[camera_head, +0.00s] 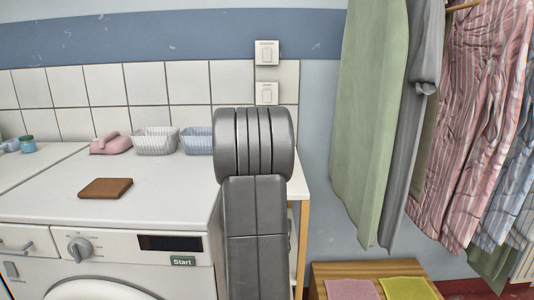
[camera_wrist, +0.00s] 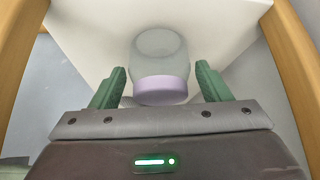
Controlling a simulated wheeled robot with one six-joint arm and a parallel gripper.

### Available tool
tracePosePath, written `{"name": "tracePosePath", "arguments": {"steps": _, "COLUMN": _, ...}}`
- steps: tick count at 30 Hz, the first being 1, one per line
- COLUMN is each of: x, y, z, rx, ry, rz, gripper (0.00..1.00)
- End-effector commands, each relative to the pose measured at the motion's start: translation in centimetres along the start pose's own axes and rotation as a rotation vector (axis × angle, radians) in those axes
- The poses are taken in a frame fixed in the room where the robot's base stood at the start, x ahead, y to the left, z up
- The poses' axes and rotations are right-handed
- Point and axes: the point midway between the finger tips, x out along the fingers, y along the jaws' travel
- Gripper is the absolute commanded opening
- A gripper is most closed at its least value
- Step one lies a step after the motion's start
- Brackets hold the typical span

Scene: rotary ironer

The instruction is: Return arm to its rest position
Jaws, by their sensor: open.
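My grey arm (camera_head: 255,210) stands upright in the middle of the head view, in front of the washing machine's right edge. My gripper is hidden in that view. In the wrist view my gripper (camera_wrist: 161,68) is open, with its two green fingers apart. A clear jar with a lilac lid (camera_wrist: 161,90) shows between the fingers, with a gap on each side. I cannot tell how far beyond the fingertips it reaches. Behind it is a white shelf surface (camera_wrist: 225,25) between wooden posts.
A washing machine (camera_head: 185,243) with a brown wallet-like item (camera_head: 106,188), a pink object (camera_head: 111,143) and two baskets (camera_head: 155,140) on top is at left. Clothes (camera_head: 365,120) hang at right above a wooden bench (camera_head: 330,270) with pink and yellow cloths.

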Motion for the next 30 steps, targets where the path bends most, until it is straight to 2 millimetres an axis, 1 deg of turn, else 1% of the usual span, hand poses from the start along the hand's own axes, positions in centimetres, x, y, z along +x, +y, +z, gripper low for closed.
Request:
{"name": "tracePosePath", "arguments": {"steps": 1, "x": -0.6, "y": 0.0, "z": -0.4, "rx": 0.000, "ry": 0.001, "rz": 0.000, "gripper": 0.70}}
{"name": "tracePosePath", "arguments": {"steps": 4, "x": -1.0, "y": 0.0, "z": -0.6, "rx": 0.001, "ry": 0.001, "rz": 0.000, "gripper": 0.70}}
{"name": "tracePosePath", "arguments": {"steps": 15, "x": -1.0, "y": 0.0, "z": -0.6, "rx": 0.001, "ry": 0.000, "rz": 0.000, "gripper": 0.70}}
{"name": "tracePosePath", "arguments": {"steps": 19, "x": -0.4, "y": 0.0, "z": -0.1, "rx": 0.002, "ry": -0.002, "rz": 0.000, "gripper": 0.70}}
{"name": "tracePosePath", "arguments": {"steps": 23, "x": 1.3, "y": 0.0, "z": 0.9, "rx": 0.002, "ry": -0.003, "rz": 0.000, "gripper": 0.70}}
{"name": "tracePosePath", "arguments": {"steps": 24, "x": -0.3, "y": 0.0, "z": 0.2, "rx": 0.001, "ry": 0.003, "rz": 0.001, "gripper": 0.70}}
{"name": "tracePosePath", "arguments": {"steps": 30, "x": -3.8, "y": 0.0, "z": 0.3, "rx": 0.002, "ry": 0.003, "rz": 0.001, "gripper": 0.70}}
